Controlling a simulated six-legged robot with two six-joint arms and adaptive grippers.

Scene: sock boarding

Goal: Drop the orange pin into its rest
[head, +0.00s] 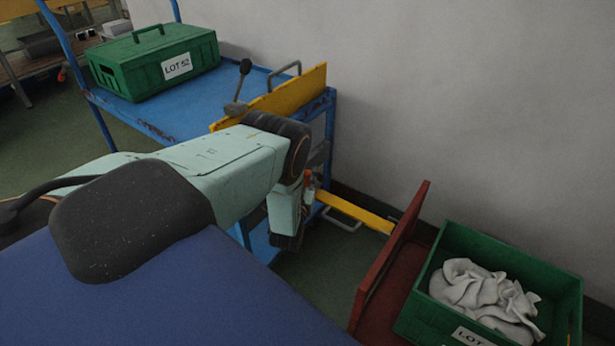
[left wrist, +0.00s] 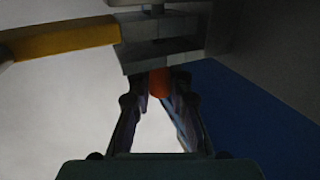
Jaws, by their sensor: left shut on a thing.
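The orange pin (left wrist: 159,83) shows between the fingertips of my left gripper (left wrist: 159,100) in the left wrist view, and the fingers are shut on it. Its far end meets or lies in front of a grey metal block (left wrist: 160,55); I cannot tell whether it sits in it. In the head view a small orange part of the pin (head: 309,181) shows beside my left wrist, by the end of a yellow bar (head: 355,211). My wrist hides most of the left gripper there. I cannot make out the rest clearly. My right gripper is not in view.
A blue cart (head: 180,115) carries a green lidded crate (head: 130,65) marked LOT 52, a lever (head: 240,85) and a yellow plate (head: 290,95). At right, a red panel (head: 385,265) stands beside a green crate (head: 568,300) with pale socks (head: 480,290). A grey wall closes the back.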

